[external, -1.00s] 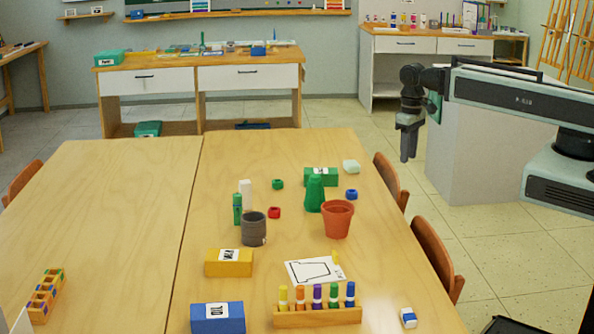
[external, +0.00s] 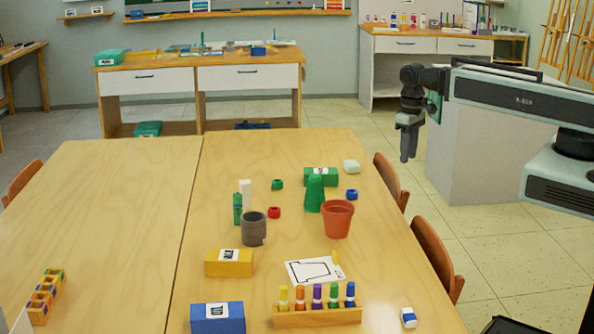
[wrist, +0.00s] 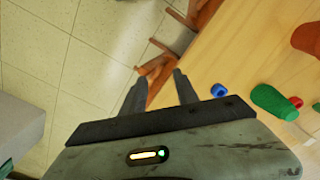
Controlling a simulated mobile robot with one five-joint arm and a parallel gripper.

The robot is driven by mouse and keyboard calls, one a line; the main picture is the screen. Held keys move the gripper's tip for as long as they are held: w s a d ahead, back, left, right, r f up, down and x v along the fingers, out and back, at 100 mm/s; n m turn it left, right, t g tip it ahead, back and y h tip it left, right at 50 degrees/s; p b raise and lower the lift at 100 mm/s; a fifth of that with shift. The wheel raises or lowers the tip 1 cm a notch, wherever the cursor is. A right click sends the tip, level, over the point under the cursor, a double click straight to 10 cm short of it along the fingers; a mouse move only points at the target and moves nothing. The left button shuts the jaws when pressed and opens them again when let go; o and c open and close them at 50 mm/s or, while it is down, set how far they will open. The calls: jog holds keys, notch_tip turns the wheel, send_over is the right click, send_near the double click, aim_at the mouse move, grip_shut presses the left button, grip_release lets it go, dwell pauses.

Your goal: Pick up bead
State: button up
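Three small ring-shaped beads lie on the table: a green bead (external: 277,184), a red bead (external: 274,212) and a blue bead (external: 351,194). My gripper (external: 407,158) hangs pointing down at the table's right side, apart from all the beads and to the right of the blue one. In the wrist view my gripper (wrist: 160,80) has its two fingers spread with nothing between them. That view also shows the blue bead (wrist: 218,90) right of the fingers and part of the red bead (wrist: 296,102) farther right.
A green bottle-like object (external: 315,194) and a terracotta pot (external: 337,219) stand near the blue bead. A green box (external: 321,176) lies behind. A grey cup (external: 254,228) stands near the red bead. Chairs (external: 391,183) line the right edge. The table's left half is mostly clear.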

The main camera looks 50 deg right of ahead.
jog(key=o, duration=0.5)
